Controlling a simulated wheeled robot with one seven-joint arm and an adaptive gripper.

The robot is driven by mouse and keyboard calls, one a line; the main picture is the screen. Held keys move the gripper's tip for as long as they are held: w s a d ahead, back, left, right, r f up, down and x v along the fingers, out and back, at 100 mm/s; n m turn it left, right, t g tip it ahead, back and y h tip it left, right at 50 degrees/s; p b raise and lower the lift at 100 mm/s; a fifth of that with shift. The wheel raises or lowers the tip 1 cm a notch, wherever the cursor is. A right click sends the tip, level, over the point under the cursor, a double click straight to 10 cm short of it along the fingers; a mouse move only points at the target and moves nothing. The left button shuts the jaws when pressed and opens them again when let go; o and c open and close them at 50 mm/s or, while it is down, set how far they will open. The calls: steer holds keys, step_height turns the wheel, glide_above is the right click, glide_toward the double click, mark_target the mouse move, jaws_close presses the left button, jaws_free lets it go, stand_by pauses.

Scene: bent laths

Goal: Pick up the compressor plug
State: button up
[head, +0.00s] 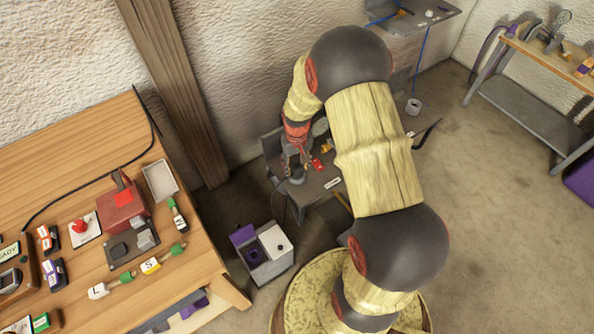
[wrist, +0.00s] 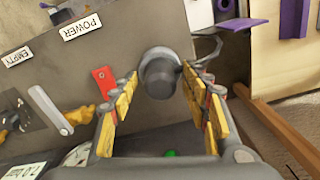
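A dark grey round plug-like piece (wrist: 160,72), probably the compressor plug, sits against a grey panel (wrist: 110,55) in the wrist view. A grey cable (wrist: 207,50) loops away to its right. My gripper (wrist: 158,80) is open, with a yellow-padded finger on either side of this piece. A gap shows beside each finger; I cannot tell how deep the piece sits between them. In the head view my gripper (head: 296,165) is low over the small dark table, and the plug cannot be made out there.
The panel carries a POWER label (wrist: 82,27), a red tag (wrist: 104,82) and a pale lever (wrist: 50,110). Open floor lies right.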

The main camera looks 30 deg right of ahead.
steer(key=c, duration=1)
steer(key=shift+c, duration=0.5)
